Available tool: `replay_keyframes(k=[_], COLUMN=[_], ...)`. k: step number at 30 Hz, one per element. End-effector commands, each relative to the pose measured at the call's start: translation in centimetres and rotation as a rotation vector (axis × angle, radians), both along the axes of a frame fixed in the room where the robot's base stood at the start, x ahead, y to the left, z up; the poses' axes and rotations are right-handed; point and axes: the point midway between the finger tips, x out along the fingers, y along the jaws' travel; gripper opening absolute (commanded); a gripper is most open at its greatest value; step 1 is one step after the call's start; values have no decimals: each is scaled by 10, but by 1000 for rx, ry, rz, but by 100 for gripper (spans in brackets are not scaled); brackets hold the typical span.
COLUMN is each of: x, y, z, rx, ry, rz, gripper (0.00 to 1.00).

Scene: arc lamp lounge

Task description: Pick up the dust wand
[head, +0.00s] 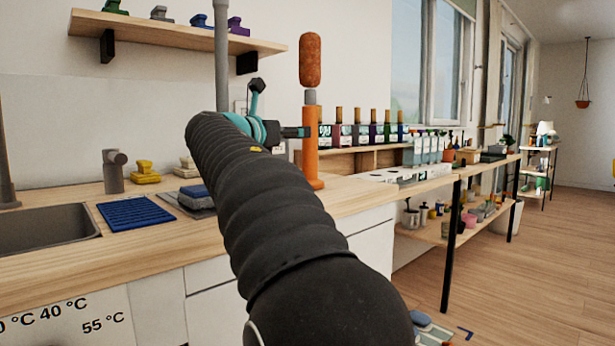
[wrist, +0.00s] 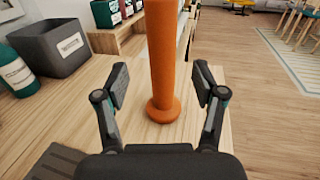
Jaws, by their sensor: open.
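The dust wand (head: 310,140) stands upright on the wooden counter, with an orange handle and round foot, a grey collar and a brown rounded head on top. In the wrist view its orange handle (wrist: 163,50) and foot show between my fingers, while its head is out of the picture. My gripper (wrist: 160,84) is open, one finger on each side of the handle, with gaps visible on both sides. In the head view my gripper (head: 297,132) is at the handle's height, partly hidden by my arm.
Left of the wand in the wrist view stand a dark grey bin (wrist: 55,45) and a green bottle (wrist: 18,70). A sink (head: 45,228) and blue mat (head: 135,213) lie left. Floor (head: 545,245) is clear at right.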

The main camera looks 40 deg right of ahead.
Motion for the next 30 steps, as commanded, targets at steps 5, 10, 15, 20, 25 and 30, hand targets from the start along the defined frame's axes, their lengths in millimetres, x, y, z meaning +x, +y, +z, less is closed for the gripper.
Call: replay_keyframes(k=[5,10,15,20,25,30], x=[8,10,14,21,24,24], y=[-24,-33,-53,-74,-82,-82], z=[0,0,1,2,3,3], rx=[0,2,2,3,2,2], ry=[-1,-2,-2,-1,-2,-2], rz=[-1,-2,-6,-5,-3,-2], gripper=[69,69,69,69,69,69])
